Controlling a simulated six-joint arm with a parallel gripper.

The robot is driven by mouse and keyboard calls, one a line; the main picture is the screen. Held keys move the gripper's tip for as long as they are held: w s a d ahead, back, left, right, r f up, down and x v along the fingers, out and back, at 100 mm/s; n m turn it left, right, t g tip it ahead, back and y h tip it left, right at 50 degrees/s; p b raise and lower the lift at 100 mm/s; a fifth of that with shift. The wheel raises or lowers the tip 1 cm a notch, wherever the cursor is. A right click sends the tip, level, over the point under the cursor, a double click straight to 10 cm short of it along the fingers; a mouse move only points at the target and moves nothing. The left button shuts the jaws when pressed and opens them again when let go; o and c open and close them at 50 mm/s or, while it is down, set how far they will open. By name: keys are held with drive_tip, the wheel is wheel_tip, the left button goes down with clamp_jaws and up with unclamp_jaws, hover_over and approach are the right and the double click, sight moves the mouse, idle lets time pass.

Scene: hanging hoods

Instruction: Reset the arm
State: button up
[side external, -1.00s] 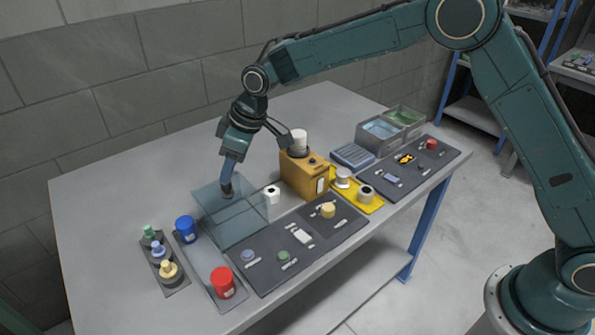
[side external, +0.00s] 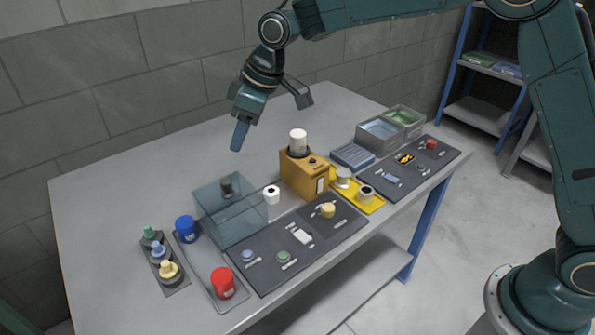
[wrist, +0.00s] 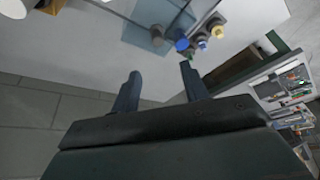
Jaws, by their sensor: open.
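My gripper (side external: 240,135) is in the air above the back of the table, with its fingers pointing down. In the wrist view my gripper (wrist: 158,88) shows two dark blue fingers spread apart with nothing between them. Below it in the side view stands a clear bluish box (side external: 232,215). A small dark cylinder (side external: 226,186) shows at the box, apart from the gripper. The wrist view also shows the clear box (wrist: 150,28).
An orange machine (side external: 303,175) with a white cylinder on top stands mid-table. Blue (side external: 187,229) and red (side external: 223,283) containers and a rack of small bottles (side external: 163,262) are at left. Dark mats (side external: 262,265) line the front. The back table surface is clear.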

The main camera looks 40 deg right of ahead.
drive_tip(key=s+d+r+m+t+h, duration=0.1)
drive_tip(key=s+d+r+m, duration=0.1)
drive_tip(key=s+d+r, duration=0.45)
drive_tip(key=s+d+r+m, duration=0.2)
drive_tip(key=s+d+r, duration=0.2)
drive_tip(key=s+d, duration=0.4)
drive_tip(key=s+d+f+m, duration=0.1)
drive_tip(key=s+d, duration=0.1)
drive_tip(key=s, duration=0.5)
drive_tip(key=s+d+f+m+t+h, duration=0.1)
drive_tip(key=s+d+m, duration=0.1)
drive_tip(key=s, duration=0.5)
drive_tip(key=s+d+f+m+h, duration=0.1)
drive_tip(key=s+d+f+m, duration=0.1)
drive_tip(key=s, duration=0.5)
drive_tip(key=shift+s+d, duration=0.25)
drive_tip(key=shift+d, duration=0.45)
